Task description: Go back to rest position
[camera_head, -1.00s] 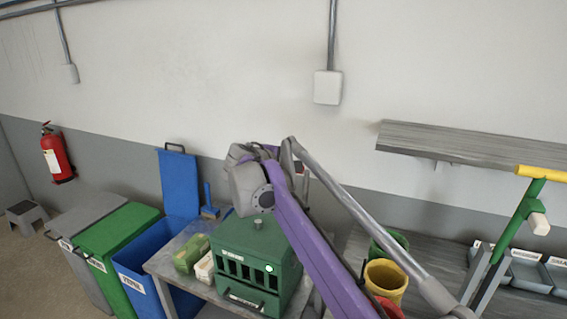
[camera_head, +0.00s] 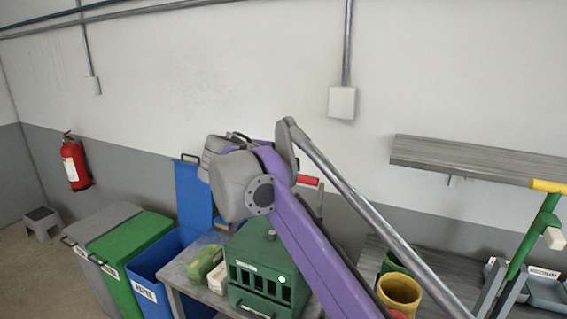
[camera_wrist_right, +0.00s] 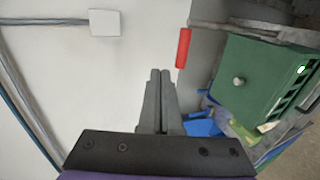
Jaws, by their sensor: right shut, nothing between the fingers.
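My right gripper (camera_wrist_right: 158,76) shows in the right wrist view with its two grey fingers together and nothing between them. It is in the air in front of the wall, apart from the green machine (camera_wrist_right: 262,80) at the right of that view. In the head view my purple and grey right arm rises from the lower right across the middle, and its gripper is hidden behind the arm. The green machine (camera_head: 262,262) is partly covered by the arm. My left gripper is not in view.
The grey table (camera_head: 176,275) holds the green machine and small boxes (camera_head: 206,262). Blue (camera_head: 152,262), green (camera_head: 128,240) and grey bins stand left. A yellow bucket (camera_head: 400,290) is right, below a wall shelf (camera_head: 470,160). A red object (camera_wrist_right: 183,48) is beside the fingers.

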